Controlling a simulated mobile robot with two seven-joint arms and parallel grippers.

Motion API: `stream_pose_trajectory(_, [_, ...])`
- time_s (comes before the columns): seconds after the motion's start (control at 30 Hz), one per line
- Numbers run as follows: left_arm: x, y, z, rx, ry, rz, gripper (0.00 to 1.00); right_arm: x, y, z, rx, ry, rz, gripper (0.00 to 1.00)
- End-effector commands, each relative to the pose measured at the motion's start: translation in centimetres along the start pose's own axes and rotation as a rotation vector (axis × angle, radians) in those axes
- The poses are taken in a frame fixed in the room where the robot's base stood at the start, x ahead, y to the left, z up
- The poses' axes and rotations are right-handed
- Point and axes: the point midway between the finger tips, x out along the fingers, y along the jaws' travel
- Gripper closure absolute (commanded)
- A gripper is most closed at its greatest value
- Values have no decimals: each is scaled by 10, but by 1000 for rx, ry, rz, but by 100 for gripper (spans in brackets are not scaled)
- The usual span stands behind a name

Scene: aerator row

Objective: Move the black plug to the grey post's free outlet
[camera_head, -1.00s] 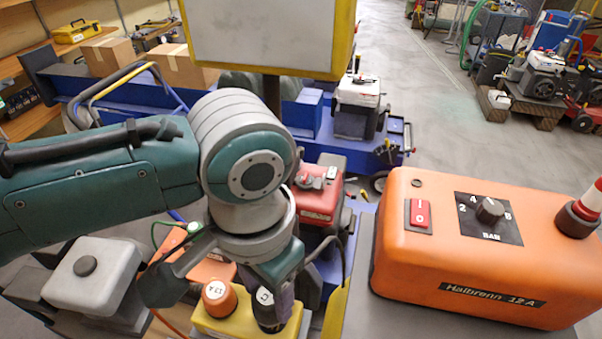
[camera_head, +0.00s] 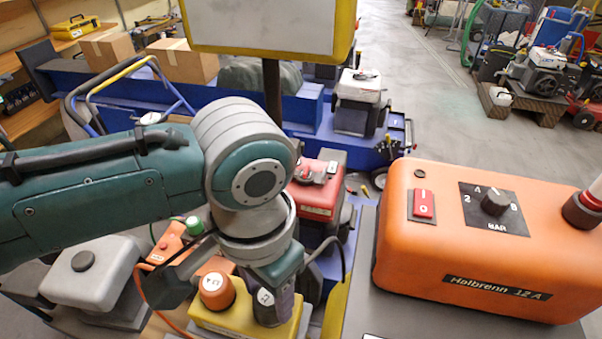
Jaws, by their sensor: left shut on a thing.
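The black plug (camera_head: 265,311), with a round white label on top, stands at the yellow post (camera_head: 230,327), to the right of an orange plug (camera_head: 216,291). My left gripper (camera_head: 273,299) comes down over the black plug and is shut on it. The gripper and wrist hide part of the plug. I cannot tell whether it is still seated. The grey post (camera_head: 112,262) is at the left, with a dark round piece on its top. I cannot make out its free outlet. My right gripper is not in view.
A large orange machine (camera_head: 465,255) with a red switch and dial fills the right side. An orange box with a green plug (camera_head: 193,225) lies behind my wrist. Orange and dark cables run near the yellow post. A red machine (camera_head: 316,195) stands behind.

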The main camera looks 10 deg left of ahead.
Motion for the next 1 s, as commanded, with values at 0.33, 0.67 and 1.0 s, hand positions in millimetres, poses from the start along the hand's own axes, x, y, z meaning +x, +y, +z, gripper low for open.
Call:
stream_pose_trajectory(0.33, [7, 0, 0, 0, 1, 0, 44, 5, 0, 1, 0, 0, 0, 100])
stream_pose_trajectory(0.67, [7, 0, 0, 0, 0, 0, 14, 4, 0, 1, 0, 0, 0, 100])
stream_pose_trajectory(1.0, [-8, 0, -1, 1, 3, 1, 14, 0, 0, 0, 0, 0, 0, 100])
